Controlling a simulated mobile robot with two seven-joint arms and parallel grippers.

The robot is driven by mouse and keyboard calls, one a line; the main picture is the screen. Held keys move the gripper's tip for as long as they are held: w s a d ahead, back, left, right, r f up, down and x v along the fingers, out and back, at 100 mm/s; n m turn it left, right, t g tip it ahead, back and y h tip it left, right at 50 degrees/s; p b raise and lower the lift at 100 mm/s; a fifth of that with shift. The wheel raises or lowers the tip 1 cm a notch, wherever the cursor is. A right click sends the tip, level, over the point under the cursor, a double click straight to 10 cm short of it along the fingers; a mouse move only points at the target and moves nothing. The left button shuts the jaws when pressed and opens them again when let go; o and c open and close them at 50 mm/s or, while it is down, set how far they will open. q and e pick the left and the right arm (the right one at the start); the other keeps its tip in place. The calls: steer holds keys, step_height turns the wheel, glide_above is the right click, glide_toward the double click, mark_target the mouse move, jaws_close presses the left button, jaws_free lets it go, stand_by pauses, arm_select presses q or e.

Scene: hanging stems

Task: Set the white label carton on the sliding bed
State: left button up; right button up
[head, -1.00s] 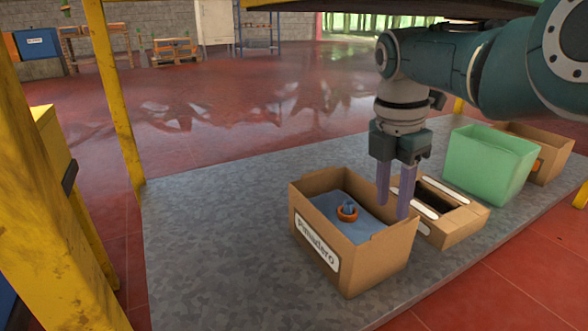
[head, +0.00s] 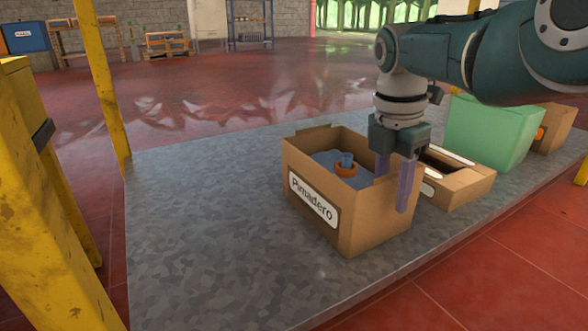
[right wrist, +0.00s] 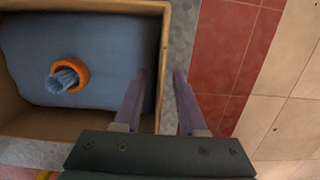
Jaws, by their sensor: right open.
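The brown carton with the white label reading "Pimadero" (head: 313,200) stands upright and open-topped on a grey mottled slab (head: 210,230). Inside it are a blue-grey lining and an orange ring (right wrist: 80,76) around a bundle of blue pieces. My right gripper (head: 392,192) is open and points down at the carton's right wall. In the right wrist view, that wall lies between the two fingers (right wrist: 160,80), one inside the carton and one outside. The inner fingertip is hidden behind the wall in the head view. Whether the slab is the sliding bed I cannot tell. My left gripper is not seen.
A lower open carton with white strips (head: 462,188) stands close behind my right gripper. A green bin (head: 485,132) and another carton with an orange mark (head: 553,128) stand farther right. The slab's left part is clear. Yellow posts (head: 100,85) rise at the left.

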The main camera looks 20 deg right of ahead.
steer(key=shift+f, duration=0.15)
steer(key=shift+c, duration=0.2)
jaws_close()
stand_by(1.2)
